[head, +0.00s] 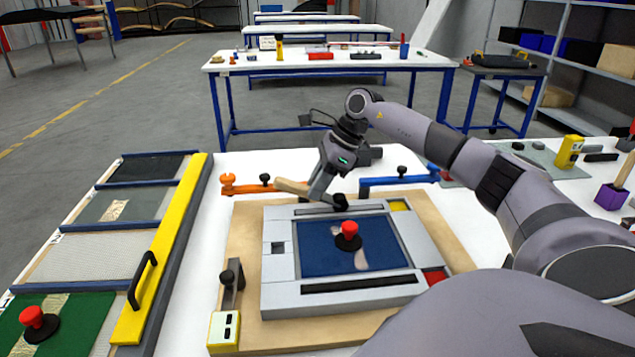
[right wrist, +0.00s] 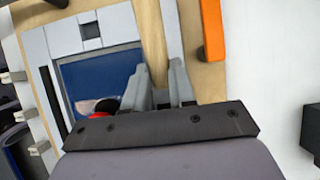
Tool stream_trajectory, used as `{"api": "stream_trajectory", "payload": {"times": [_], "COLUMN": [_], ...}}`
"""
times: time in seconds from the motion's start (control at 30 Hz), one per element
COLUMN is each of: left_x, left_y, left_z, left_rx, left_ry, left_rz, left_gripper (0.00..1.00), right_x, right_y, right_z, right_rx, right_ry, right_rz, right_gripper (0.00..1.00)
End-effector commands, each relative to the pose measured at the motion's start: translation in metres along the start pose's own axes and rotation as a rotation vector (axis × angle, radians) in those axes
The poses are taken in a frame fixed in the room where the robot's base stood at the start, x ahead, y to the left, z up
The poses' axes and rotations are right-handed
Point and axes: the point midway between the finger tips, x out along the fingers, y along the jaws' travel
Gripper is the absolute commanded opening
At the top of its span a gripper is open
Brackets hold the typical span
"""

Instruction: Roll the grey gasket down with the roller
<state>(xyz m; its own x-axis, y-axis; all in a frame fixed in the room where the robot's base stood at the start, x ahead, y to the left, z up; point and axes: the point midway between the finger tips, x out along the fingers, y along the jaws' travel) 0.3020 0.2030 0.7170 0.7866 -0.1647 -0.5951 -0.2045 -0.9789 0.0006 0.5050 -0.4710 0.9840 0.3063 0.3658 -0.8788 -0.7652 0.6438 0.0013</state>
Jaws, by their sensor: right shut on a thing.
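My right gripper (head: 322,188) is shut on the roller, above the far edge of a grey frame (head: 280,262). The roller's wooden handle (head: 290,186) points left in the head view, and a dark end shows by the fingers. In the right wrist view the handle (right wrist: 151,40) runs up from between the fingers (right wrist: 160,92). The grey frame surrounds a blue panel (head: 325,259) and has black strips along its far and near sides. I cannot tell the gasket apart from the frame, or whether the roller touches it. My left gripper is not in view.
A red-knobbed black handle (head: 348,236) stands on the blue panel. Orange (head: 240,186) and blue (head: 395,181) clamps lie beyond the wooden board (head: 240,325). A yellow bar (head: 165,245) and sample panels are at left. White table surface is clear behind the clamps.

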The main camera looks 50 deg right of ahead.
Motion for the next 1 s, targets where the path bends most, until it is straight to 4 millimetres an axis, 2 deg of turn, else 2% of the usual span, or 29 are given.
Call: {"api": "stream_trajectory", "payload": {"times": [0.3, 1.0], "left_x": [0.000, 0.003], "left_y": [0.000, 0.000], "left_z": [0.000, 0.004], "left_rx": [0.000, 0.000], "left_ry": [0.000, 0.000], "left_rz": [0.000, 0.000], "left_gripper": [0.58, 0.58], "right_x": [-0.001, -0.011], "right_y": [0.000, -0.001], "right_z": [-0.001, -0.018], "right_rx": [0.001, 0.000], "right_ry": [0.000, -0.001], "right_rz": [0.000, -0.002], "right_gripper": [0.00, 0.00]}}
